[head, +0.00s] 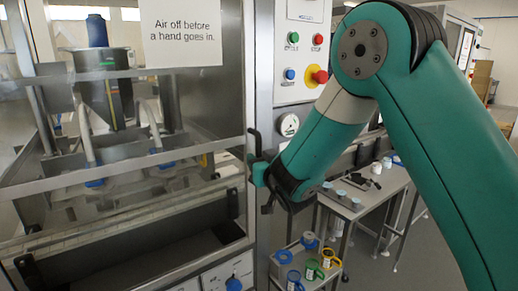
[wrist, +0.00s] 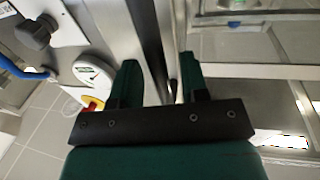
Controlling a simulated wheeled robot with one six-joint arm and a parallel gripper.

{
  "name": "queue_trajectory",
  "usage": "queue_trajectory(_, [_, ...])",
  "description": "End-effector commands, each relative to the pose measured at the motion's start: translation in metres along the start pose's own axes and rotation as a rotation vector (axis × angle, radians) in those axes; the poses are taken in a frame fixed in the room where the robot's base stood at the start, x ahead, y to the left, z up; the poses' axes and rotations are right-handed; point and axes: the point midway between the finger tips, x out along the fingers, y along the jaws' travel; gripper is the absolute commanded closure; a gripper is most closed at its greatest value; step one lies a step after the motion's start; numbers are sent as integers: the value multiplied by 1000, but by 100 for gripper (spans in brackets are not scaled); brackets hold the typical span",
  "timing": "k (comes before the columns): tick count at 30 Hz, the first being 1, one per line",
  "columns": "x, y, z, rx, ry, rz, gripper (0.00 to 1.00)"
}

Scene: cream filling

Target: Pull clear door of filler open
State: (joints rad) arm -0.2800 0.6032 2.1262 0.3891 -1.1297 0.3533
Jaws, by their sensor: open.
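The filler's clear door (head: 205,105) is at the left of the head view, a see-through panel in metal framing, and looks shut. A dark handle (head: 257,142) stands out at its right edge. My gripper (head: 262,178) is at that edge, just below the handle's upper end. In the wrist view my gripper (wrist: 158,65) has its two dark green fingers apart. A metal upright and a thin rod show between them, close to the right finger. I cannot tell whether either finger touches the handle.
A control panel (head: 305,50) with coloured buttons stands right of the door. A paper sign (head: 181,32) hangs across the door's upper part. A table (head: 369,190) with small items is behind.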

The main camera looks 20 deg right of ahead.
Motion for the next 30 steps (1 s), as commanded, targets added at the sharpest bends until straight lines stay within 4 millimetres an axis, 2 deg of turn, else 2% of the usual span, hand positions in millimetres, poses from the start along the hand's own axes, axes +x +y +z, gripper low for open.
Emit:
queue_trajectory(3, [7,0,0,0,-1,0,59])
queue_trajectory(11, [8,0,1,0,-1,0,59])
queue_trajectory(12, [8,0,1,0,-1,0,61])
queue_trajectory(17, [8,0,1,0,-1,0,98])
queue_trajectory(18, [8,0,1,0,0,0,100])
queue_trajectory(30, [3,1,4,0,3,18,100])
